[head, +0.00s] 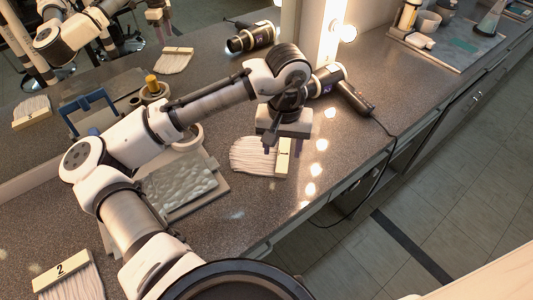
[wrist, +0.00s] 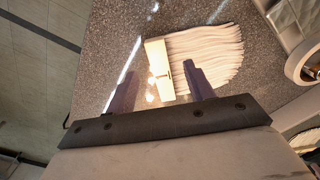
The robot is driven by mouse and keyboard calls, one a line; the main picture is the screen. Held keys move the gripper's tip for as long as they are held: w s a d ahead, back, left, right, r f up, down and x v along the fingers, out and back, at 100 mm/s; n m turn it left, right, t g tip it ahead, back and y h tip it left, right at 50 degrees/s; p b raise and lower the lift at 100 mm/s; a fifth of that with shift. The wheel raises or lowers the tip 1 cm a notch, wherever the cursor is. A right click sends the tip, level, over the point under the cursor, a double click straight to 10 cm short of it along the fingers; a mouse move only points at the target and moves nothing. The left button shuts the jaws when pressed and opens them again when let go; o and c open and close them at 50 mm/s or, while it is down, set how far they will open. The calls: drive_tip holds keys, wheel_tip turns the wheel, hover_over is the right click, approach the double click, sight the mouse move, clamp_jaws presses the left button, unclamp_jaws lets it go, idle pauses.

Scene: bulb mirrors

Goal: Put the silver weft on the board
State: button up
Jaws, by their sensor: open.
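A pale silvery-white weft (head: 258,155) lies flat on the counter, its cream band (head: 284,157) on the right. In the wrist view the strands (wrist: 210,56) fan right from the band (wrist: 159,68). My gripper (head: 278,150) is over the band end. In the wrist view my gripper (wrist: 162,60) is open, its dark fingers on either side of the band. I cannot tell how far above the counter the tips are. The grey board (head: 221,188) lies left of the weft, with a pale wavy layer on it, partly hidden by my arm.
A second pale weft (head: 70,282), its band marked 2, lies at the lower left. A black hair dryer (head: 347,91) with a cord is at the right. A tray (head: 450,45) with bowls stands at the far right. The mirror behind the counter repeats several things.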

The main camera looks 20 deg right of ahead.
sight(282, 166)
drive_tip(key=shift+s+f+p, duration=0.2)
drive_tip(key=shift+f+p, duration=0.1)
drive_tip(key=shift+f, duration=1.05)
drive_tip(key=shift+s+f+p, duration=0.15)
drive_tip(key=shift+f+p, duration=0.1)
drive_tip(key=shift+f, duration=1.05)
drive_tip(key=c, duration=1.1)
drive_tip(key=shift+c, duration=0.2)
wheel_tip(282, 166, up, 20)
drive_tip(key=b, duration=0.1)
